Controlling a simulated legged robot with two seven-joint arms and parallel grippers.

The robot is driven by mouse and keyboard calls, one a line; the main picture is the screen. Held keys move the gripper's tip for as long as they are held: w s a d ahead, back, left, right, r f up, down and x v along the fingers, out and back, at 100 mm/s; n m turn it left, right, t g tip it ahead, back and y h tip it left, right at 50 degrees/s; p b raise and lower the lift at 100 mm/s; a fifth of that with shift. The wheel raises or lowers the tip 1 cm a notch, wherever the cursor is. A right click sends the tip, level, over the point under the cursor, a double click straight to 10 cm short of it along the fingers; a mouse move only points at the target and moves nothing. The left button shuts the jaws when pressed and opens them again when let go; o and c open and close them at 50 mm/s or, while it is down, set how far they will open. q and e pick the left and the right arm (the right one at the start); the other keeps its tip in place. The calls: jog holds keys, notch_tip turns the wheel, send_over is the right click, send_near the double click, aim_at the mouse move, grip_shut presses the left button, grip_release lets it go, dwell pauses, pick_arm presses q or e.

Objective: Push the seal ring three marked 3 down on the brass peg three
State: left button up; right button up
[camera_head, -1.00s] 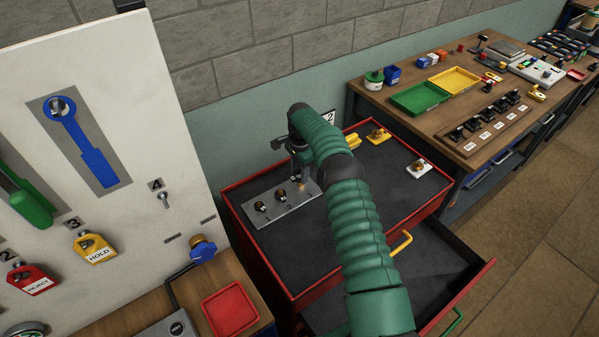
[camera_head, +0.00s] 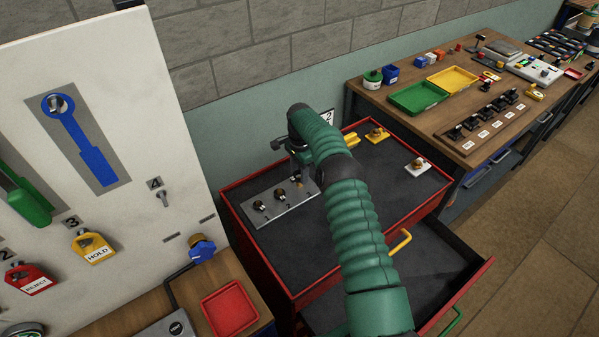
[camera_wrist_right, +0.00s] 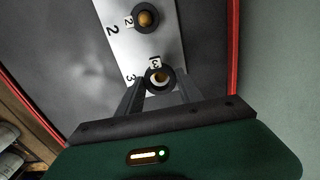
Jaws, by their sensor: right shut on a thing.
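The seal ring three (camera_wrist_right: 147,84) is a dark ring with a small 3 tag, between my right gripper's fingers in the right wrist view. The tip of brass peg three (camera_wrist_right: 160,74) shows inside its opening, off centre. How far down the ring sits I cannot tell. My right gripper (camera_wrist_right: 156,92) is shut on the ring; it also shows from above in the head view (camera_head: 299,170), where the arm partly hides this end of the plate. The grey peg plate (camera_head: 291,215) lies on the red cabinet's top. My left gripper is not in view.
Peg two with its dark ring (camera_wrist_right: 146,17) stands beside the held ring; peg one (camera_head: 260,207) is farther left. The open drawer (camera_head: 440,270) juts out below.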

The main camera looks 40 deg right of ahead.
jog(key=shift+f+b, duration=1.2)
jog(key=shift+f, duration=0.65)
jog(key=o, duration=1.4)
jog(key=shift+r, duration=0.15)
notch_tip(320, 180, up, 10)
jog(key=shift+b, duration=0.3)
notch_tip(320, 180, up, 6)
jog(key=r+p, duration=0.1)
jog(key=p, duration=0.1)
send_over(299, 178)
jog(key=shift+s+f, duration=0.1)
jog(key=shift+f, duration=0.15)
